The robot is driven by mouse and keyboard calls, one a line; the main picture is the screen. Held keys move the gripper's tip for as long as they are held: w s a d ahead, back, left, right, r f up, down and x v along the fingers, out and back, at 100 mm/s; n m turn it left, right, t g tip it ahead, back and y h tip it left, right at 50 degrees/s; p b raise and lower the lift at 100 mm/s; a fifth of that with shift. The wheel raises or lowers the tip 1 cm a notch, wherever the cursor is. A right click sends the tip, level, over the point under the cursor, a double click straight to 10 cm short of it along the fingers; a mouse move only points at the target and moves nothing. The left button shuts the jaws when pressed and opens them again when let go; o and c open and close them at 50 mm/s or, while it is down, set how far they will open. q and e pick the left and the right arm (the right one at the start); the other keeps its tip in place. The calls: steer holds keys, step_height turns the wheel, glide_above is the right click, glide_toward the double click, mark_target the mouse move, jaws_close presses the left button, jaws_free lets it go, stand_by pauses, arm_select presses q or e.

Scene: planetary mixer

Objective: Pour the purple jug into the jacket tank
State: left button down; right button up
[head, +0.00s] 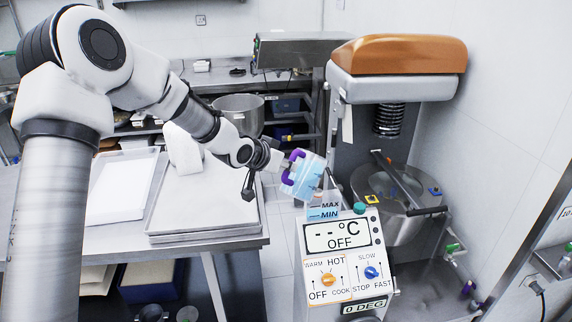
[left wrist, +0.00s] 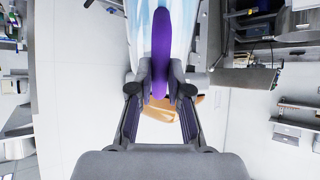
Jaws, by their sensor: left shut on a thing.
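The purple jug (head: 303,178) has a light blue, see-through body and a purple handle. It is tilted in the head view, just above the MAX/MIN level gauge (head: 324,207) on top of the control panel. My left gripper (head: 284,165) is shut on the jug's handle. In the left wrist view the purple handle (left wrist: 161,45) lies between the fingertips (left wrist: 160,90), with the pale body behind it. The gauge appears to belong to the jacket tank; its opening is not clear to see. I cannot tell whether liquid is leaving the jug. My right gripper is out of view.
The mixer, with an orange-topped head (head: 398,54) and a steel bowl (head: 392,190), stands right of the jug. The control panel (head: 340,245) shows "OFF". A steel table (head: 215,245) with trays is at left. Bare floor shows between table and panel.

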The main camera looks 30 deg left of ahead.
arm_select(q)
steer(key=shift+w+r+g+p, duration=0.25)
steer(key=shift+r+g+p, duration=0.05)
steer(key=shift+g+p, duration=0.15)
stand_by(2.1)
